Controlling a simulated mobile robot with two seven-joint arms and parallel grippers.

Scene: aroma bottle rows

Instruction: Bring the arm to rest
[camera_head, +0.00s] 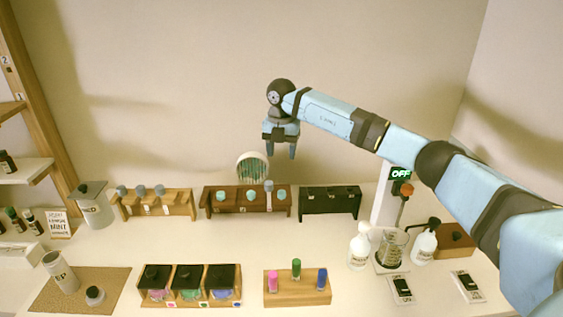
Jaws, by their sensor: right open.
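My right arm comes in from the right edge, stretched to the left above the table. Its gripper (281,151) hangs near the middle of the picture, pointing down, open and empty. It is in the air above and behind the dark brown bottle rack (246,203), in front of a round ribbed object (253,168) by the wall. My left gripper does not show.
Bottle racks stand at the back: a light wooden one (154,203) and a black one (329,203). In front are a three-jar box (190,291) and a wooden block (297,290) with coloured vials. White pump bottles (360,247) and a beaker (391,248) stand right, below the arm.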

